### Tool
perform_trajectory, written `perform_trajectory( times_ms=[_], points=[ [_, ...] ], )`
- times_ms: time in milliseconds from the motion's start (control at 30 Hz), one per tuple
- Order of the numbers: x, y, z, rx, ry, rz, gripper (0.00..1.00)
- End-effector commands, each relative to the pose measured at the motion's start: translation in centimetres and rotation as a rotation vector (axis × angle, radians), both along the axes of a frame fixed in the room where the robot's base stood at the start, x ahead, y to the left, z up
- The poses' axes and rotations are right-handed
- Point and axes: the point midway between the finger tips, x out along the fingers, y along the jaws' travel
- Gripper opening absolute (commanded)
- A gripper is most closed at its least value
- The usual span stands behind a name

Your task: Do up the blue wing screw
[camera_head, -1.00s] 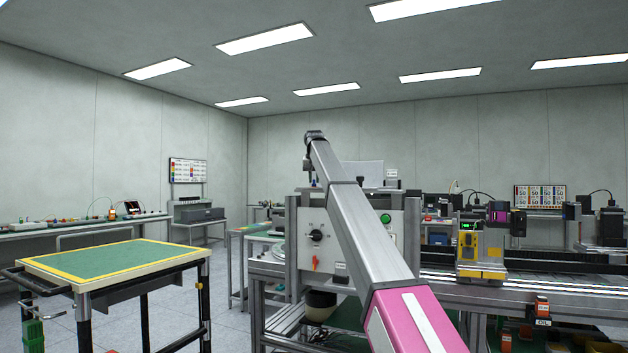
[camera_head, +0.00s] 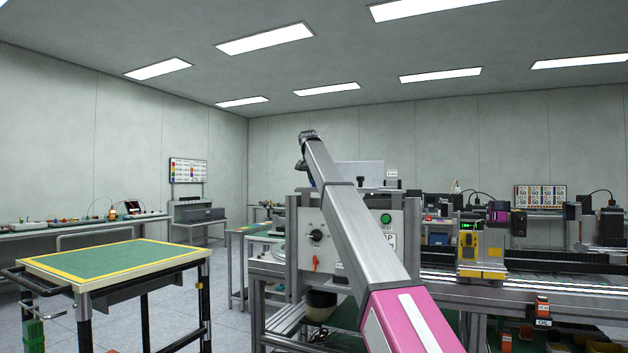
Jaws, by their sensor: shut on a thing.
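My arm rises from the lower right and its wrist bends down behind the upper link, above a grey machine panel. My gripper (camera_head: 308,180) is mostly hidden behind the arm, and its fingers are too small to make out well. A small patch of blue, apparently the blue wing screw (camera_head: 312,182), shows at its lower end, just above the panel's top edge. My gripper appears shut on it. How far the screw is turned in, and its thread, cannot be seen.
The grey panel (camera_head: 308,260) carries a black knob (camera_head: 316,236), a red switch (camera_head: 316,262) and a green button (camera_head: 386,218). A yellow device (camera_head: 481,250) stands on the rail bench to the right. A green-topped cart (camera_head: 110,262) stands at left, with open floor between.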

Motion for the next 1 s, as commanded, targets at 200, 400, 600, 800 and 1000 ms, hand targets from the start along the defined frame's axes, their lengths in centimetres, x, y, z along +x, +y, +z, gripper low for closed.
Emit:
perform_trajectory(
  times_ms=[200, 400, 600, 800, 1000],
  points=[
    [0.0, 0.0, 0.0, 0.000, 0.000, 0.002, 0.38],
    [0.0, 0.0, 0.0, 0.000, 0.000, 0.002, 0.38],
    [-0.2, 0.1, 0.7, 0.000, -0.001, 0.002, 0.38],
    [-1.1, 0.4, 3.1, 0.001, -0.001, 0.003, 0.38],
    [-2.5, 0.8, 6.6, 0.001, -0.001, 0.003, 0.38]
  ],
)
